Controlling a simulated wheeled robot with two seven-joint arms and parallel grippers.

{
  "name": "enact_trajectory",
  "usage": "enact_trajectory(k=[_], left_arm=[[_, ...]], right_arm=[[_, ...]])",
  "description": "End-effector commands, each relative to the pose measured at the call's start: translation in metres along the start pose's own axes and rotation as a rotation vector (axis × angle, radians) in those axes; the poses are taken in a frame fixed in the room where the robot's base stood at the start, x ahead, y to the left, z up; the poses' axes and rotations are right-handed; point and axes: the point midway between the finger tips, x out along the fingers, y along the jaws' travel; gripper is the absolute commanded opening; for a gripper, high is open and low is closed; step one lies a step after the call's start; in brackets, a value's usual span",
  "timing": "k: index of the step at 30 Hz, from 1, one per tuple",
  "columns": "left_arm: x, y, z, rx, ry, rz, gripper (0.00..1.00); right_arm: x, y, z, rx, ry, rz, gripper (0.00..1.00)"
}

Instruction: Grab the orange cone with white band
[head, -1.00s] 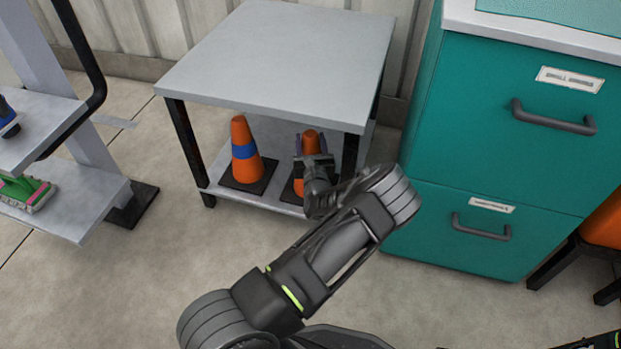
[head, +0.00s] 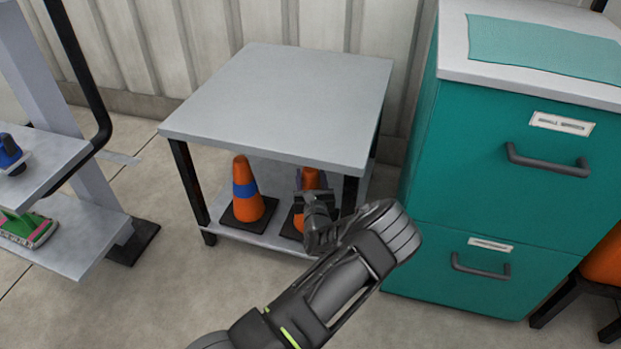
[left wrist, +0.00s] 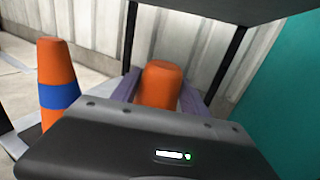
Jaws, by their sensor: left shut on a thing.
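An orange cone (head: 309,180) stands on the lower shelf of a small grey table, towards its right front leg. My left gripper (head: 313,185) reaches in from the front and is shut on this cone. In the left wrist view the cone's top (left wrist: 159,84) shows between the two purplish fingers. The gripper body hides its lower part, and I cannot see a white band on it. A second orange cone (head: 246,192) with a blue band and black base stands to its left; it also shows in the left wrist view (left wrist: 58,79). My right gripper is not in view.
The table's grey top (head: 285,100) is bare and overhangs the shelf. A teal drawer cabinet (head: 480,215) stands close on the right. A grey rack (head: 60,245) with a blue item and a green brush-like item is at the left. Floor is free in front.

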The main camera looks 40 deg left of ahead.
Motion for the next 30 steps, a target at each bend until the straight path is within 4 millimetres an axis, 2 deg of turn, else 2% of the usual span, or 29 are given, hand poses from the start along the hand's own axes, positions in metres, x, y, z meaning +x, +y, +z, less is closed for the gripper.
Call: enact_trajectory(k=[6, 17, 23, 30], left_arm=[[0.0, 0.0, 0.017, 0.0, -0.002, -0.001, 0.0], [-0.027, 0.017, 0.016, 0.003, 0.0, 0.0, 0.0], [-0.057, 0.036, 0.017, 0.005, 0.002, 0.001, 0.0], [-0.111, 0.067, 0.016, 0.009, 0.004, -0.002, 0.0]], right_arm=[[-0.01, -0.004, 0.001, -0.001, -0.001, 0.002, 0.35], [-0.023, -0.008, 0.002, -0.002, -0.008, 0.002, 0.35], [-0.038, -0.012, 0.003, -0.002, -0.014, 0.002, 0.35], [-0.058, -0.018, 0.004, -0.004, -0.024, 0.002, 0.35]])
